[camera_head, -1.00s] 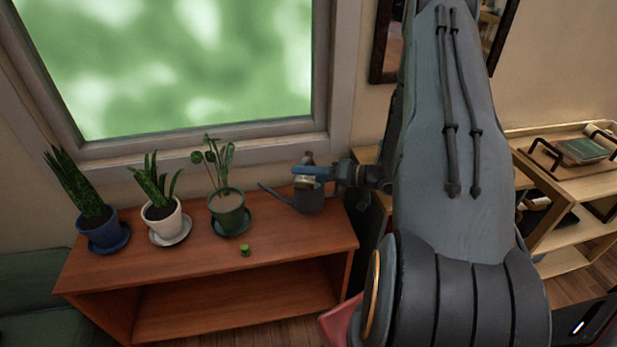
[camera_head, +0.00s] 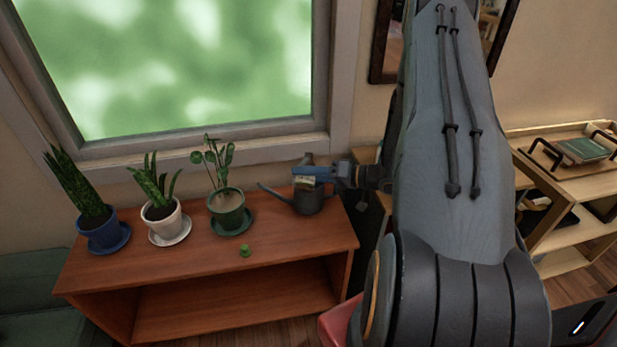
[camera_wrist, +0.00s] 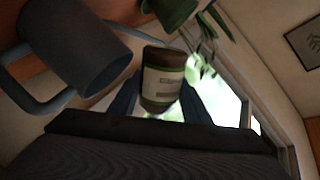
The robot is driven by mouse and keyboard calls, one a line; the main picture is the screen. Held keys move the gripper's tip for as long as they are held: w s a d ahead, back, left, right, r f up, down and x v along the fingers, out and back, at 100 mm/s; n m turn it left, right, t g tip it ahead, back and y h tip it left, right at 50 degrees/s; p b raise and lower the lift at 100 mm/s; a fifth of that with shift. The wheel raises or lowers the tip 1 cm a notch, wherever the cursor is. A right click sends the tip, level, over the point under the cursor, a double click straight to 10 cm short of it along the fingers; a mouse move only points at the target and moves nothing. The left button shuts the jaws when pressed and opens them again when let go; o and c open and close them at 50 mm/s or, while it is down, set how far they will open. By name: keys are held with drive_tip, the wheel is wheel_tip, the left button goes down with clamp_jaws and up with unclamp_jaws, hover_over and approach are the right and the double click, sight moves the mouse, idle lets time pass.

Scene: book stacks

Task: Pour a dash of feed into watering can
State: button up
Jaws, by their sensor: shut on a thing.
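The dark watering can (camera_head: 308,202) stands on the right end of the wooden bench, its spout pointing left. In the wrist view the can (camera_wrist: 70,60) is large at upper left, close to the bottle. My gripper (camera_head: 312,174) is just above the can, its blue fingers shut on the feed bottle. The bottle (camera_wrist: 162,82) is brown and green with a pale label, between both fingers. It looks tilted compared with the plants. Its label (camera_head: 305,183) barely shows in the head view. I cannot see its mouth clearly, or any liquid flowing.
A small green cap (camera_head: 244,250) lies on the bench (camera_head: 190,270) near its front edge. Potted plants in blue (camera_head: 103,235), white (camera_head: 163,224) and green (camera_head: 228,212) pots stand left of the can, below the window. A wooden cart (camera_head: 560,185) with a tray is at right.

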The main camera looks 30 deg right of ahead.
drive_tip(key=shift+s+r+m+g+p, duration=0.1)
drive_tip(key=shift+r+m+g+p, duration=0.2)
drive_tip(key=shift+r+m, duration=0.25)
idle(1.9)
drive_tip(key=shift+s+a+f+m+y+b, duration=0.1)
drive_tip(key=shift+f+m+y+b, duration=0.25)
drive_tip(key=shift+m, duration=0.4)
idle(1.7)
drive_tip(key=shift+s+a+f+m+g+p, duration=0.2)
drive_tip(key=shift+m+g+p, duration=0.4)
drive_tip(key=shift+m+p, duration=0.15)
idle(2.3)
